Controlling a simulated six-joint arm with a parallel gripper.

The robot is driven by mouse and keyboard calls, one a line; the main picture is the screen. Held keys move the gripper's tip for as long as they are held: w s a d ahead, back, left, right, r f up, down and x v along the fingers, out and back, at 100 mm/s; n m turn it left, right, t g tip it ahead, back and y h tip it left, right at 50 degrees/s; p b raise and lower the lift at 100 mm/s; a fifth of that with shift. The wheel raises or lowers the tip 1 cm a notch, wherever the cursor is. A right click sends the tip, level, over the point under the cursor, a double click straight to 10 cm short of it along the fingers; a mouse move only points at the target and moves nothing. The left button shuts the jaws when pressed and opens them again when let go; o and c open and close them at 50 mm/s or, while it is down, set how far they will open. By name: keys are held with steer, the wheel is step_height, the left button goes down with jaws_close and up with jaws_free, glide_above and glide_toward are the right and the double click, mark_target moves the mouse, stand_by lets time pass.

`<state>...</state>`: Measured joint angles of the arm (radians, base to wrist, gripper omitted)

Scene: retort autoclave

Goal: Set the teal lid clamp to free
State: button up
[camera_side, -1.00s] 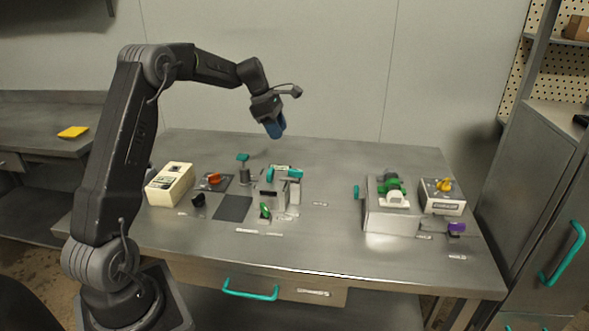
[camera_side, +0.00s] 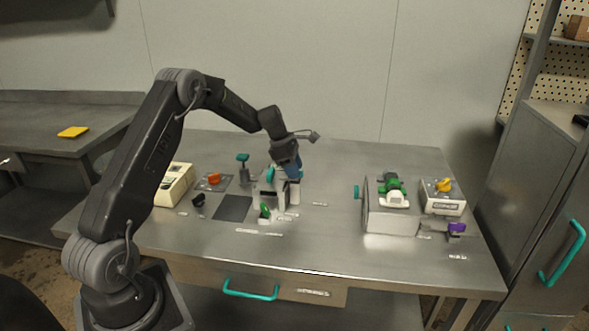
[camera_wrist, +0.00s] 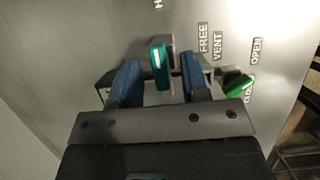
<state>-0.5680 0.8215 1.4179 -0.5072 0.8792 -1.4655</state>
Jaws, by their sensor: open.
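The teal lid clamp is a teal lever with a white stripe, on a grey and white fixture (camera_side: 267,193). In the wrist view the clamp (camera_wrist: 158,62) stands between my blue fingertips, with space on both sides. Its long side points up the picture, toward a partly cut-off label starting with H; the FREE label (camera_wrist: 203,38) is to its right. In the side view my gripper (camera_side: 287,164) is over the fixture and hides part of the clamp (camera_side: 271,175). My gripper is open; it also shows in the wrist view (camera_wrist: 160,84).
A green lever (camera_wrist: 238,86) is close to my right finger, by the OPEN and CLOSE labels. A teal knob on a post (camera_side: 242,157) and an orange knob (camera_side: 213,178) stand left. A grey box (camera_side: 391,220) with green and white parts is right. The table between is clear.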

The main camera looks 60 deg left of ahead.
steer(key=shift+f, duration=0.2)
jaws_close()
stand_by(0.3)
